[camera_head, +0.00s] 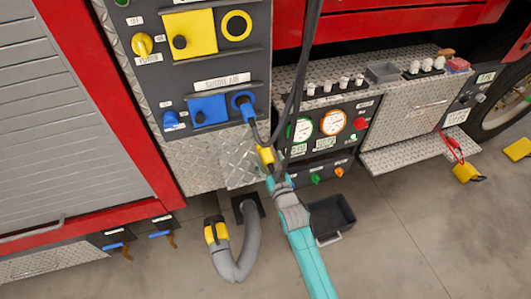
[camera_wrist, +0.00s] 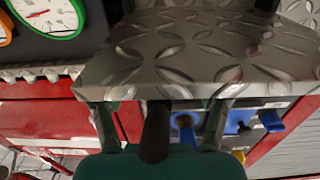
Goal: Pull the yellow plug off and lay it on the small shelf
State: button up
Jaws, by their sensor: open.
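A yellow plug (camera_head: 266,157) shows just above my gripper in the head view, at the lower end of a dark lead from the blue connector (camera_head: 247,109). The small diamond-plate shelf (camera_head: 243,170) is just left of it; whether they touch is unclear. My gripper (camera_head: 277,184) is open, below the plug. In the wrist view the shelf (camera_wrist: 215,50) fills the upper middle, close in front of my open fingers (camera_wrist: 160,122). A dark rounded piece (camera_wrist: 155,132) shows between the fingers; I cannot tell whether it belongs to the plug. The plug's yellow body is not clear there.
Gauges (camera_head: 332,122) and knobs sit right of my gripper. A black bin (camera_head: 331,217) and a grey hose (camera_head: 245,255) with a yellow-black end are near the floor. Dark lines (camera_head: 297,90) pass in front of the panel. Open floor lies at lower right.

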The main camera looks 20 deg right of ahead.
jog(key=s, duration=0.8)
jog(key=s+f+g, duration=0.1)
jog(key=s+f, duration=0.1)
jog(key=s, duration=2.1)
jog(key=s+r+g, duration=0.1)
jog(key=s+r, duration=0.4)
jog(key=s, duration=0.4)
jog(key=s+r+g, duration=0.1)
jog(key=s+r, duration=0.3)
jog(key=s, duration=0.6)
jog(key=shift+s+r, duration=0.15)
jog(key=shift+r, duration=0.25)
jog(key=shift+a, duration=0.1)
jog(key=shift+c, duration=0.2)
